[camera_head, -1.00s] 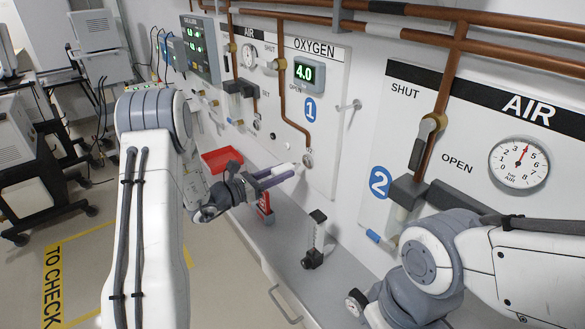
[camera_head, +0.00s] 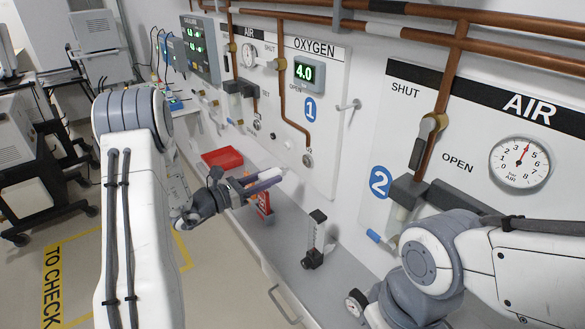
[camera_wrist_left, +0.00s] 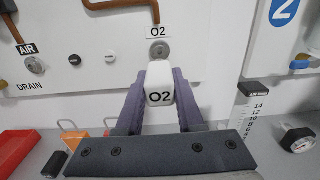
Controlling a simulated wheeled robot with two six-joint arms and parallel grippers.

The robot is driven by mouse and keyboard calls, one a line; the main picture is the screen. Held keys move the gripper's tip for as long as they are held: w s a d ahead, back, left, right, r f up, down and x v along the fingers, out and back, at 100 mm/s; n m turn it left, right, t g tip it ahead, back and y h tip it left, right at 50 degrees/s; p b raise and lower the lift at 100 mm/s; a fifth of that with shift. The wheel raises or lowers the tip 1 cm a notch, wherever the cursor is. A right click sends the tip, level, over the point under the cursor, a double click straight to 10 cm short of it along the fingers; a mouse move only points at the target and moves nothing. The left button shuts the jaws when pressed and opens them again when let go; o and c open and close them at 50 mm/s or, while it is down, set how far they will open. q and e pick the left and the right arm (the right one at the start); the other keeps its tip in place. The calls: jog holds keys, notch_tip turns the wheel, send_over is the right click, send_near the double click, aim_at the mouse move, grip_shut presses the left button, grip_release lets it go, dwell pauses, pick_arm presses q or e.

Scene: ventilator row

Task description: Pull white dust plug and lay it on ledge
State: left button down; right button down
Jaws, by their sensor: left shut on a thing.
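In the head view the left gripper (camera_head: 268,180) is shut on the plug (camera_head: 277,173), above the ledge and apart from the wall. The round metal O2 outlet (camera_head: 307,160) on the oxygen panel is uncovered; it also shows in the left wrist view (camera_wrist_left: 159,50). The grey ledge (camera_head: 342,278) runs below the panels. My right gripper is not in view.
A red tray (camera_head: 222,158) lies on the ledge beyond the gripper. A round gauge (camera_head: 356,303) is farther along. Bare ledge lies between these.

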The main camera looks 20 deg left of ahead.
pick_arm(q)
jog(key=shift+v, duration=1.35)
